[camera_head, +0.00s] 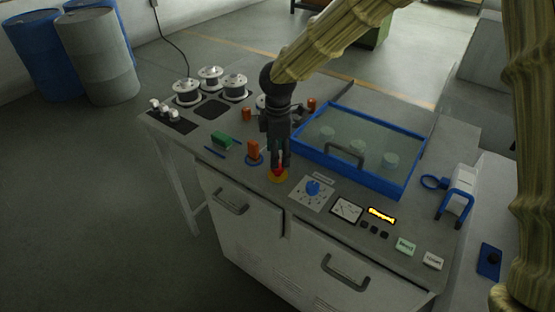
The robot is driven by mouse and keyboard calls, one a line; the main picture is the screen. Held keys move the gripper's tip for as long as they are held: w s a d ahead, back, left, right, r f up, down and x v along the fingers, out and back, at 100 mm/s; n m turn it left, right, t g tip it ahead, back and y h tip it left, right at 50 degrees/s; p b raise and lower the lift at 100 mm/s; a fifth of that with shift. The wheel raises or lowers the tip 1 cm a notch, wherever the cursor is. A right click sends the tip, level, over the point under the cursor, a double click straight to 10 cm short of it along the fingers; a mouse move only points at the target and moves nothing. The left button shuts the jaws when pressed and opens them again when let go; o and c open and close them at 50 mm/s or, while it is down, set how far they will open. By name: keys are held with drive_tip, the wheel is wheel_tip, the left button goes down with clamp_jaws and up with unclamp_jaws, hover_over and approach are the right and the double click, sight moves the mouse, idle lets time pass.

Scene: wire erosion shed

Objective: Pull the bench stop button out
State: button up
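The bench stop button (278,172) is a small red knob on a round yellow base (277,177) near the front edge of the bench top. My gripper (280,163) points down right over the button, with its dark fingers at the red knob. The fingers hide part of the knob. I cannot tell whether they are shut on it or only around it, nor whether the button is pressed in or out.
A blue-framed clear cover (348,146) stands right of my gripper. An orange-capped part (253,150) stands close on the left. A blue knob (313,187), a gauge (347,209) and a lit display (381,215) lie to the right. White spools (187,92) stand at the back left.

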sight(278, 171)
drive_tip(key=f, duration=0.3)
drive_tip(key=shift+s+p, duration=0.25)
drive_tip(key=shift+p, duration=0.05)
drive_tip(key=shift+w+f, duration=0.15)
drive_tip(key=shift+f, duration=0.45)
drive_tip(key=shift+r, duration=0.1)
drive_tip(key=shift+c, duration=0.4)
